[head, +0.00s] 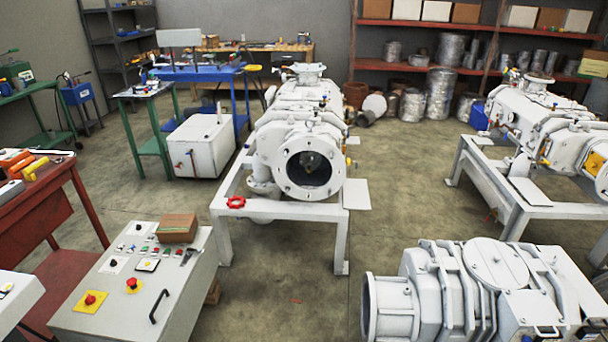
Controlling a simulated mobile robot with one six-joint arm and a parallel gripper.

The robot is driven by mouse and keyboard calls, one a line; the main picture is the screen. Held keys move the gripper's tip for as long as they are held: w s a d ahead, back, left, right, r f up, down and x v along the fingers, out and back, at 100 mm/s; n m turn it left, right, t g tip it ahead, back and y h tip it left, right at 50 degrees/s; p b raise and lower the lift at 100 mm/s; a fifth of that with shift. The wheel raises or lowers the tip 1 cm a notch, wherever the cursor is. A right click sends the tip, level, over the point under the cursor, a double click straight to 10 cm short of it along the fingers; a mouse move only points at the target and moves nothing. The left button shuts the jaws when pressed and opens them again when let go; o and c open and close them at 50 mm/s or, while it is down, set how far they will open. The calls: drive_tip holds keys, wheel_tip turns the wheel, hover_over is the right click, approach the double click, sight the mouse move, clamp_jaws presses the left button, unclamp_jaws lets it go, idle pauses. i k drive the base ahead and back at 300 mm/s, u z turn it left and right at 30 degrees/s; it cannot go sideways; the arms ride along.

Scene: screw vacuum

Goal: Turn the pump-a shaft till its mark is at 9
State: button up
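A white pump (300,125) stands on a white frame in the middle of the head view, its round flanged end facing me. The flange's opening (309,170) is dark, with a small brownish part inside that may be a shaft end. I cannot make out a mark or numbers on it. A second white pump (535,110) is on a frame at the right. A third white pump (480,290) is at the lower right. No readable label tells which one is pump-a. My gripper is not in view.
A control panel (100,270) with buttons and a brown box (177,228) is at the lower left. A red bench (45,205) stands left. Bare floor (290,300) lies before the middle pump.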

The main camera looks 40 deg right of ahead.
sight(310, 160)
drive_tip(key=i, duration=0.9)
drive_tip(key=z, duration=0.05)
